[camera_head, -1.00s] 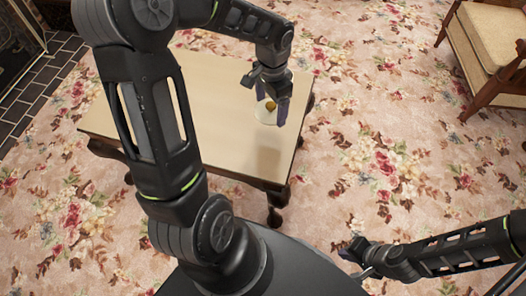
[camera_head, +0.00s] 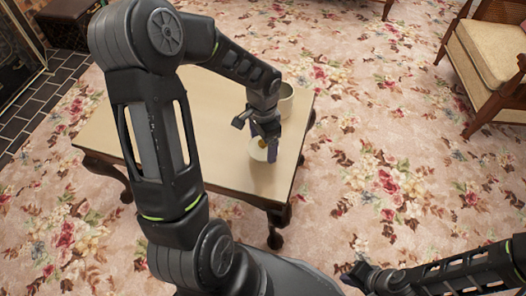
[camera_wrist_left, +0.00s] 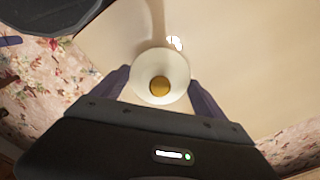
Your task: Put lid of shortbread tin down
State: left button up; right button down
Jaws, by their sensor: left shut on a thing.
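The shortbread tin's lid (camera_head: 256,153) is a round, pale cream disc with a golden knob. My left gripper (camera_head: 264,146) is shut on it, near the front right part of the table. In the left wrist view the lid (camera_wrist_left: 160,66) lies flat between the two fingers (camera_wrist_left: 160,92), knob facing the camera. A shadow lies on the table just in front of the lid; I cannot tell whether it touches the tabletop. The cream tin (camera_head: 287,103) stands behind the gripper near the table's right edge, partly hidden. My right gripper (camera_head: 357,274) is away from the table, at lower right; its jaws are unclear.
The cream-topped wooden table (camera_head: 130,140) has a clear left part, partly hidden by my left arm. A cushioned armchair (camera_head: 487,50) stands on the flowered carpet at upper right. A dark brick hearth (camera_head: 35,105) is at far left.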

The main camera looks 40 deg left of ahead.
aim_at(263, 149)
pick_arm(q)
jog(key=shift+f+b, duration=0.55)
jog(key=shift+f, duration=1.3)
jog(key=shift+f, duration=0.1)
jog(key=shift+f, duration=0.15)
jog(key=o, duration=1.2)
jog(key=shift+r, duration=0.2)
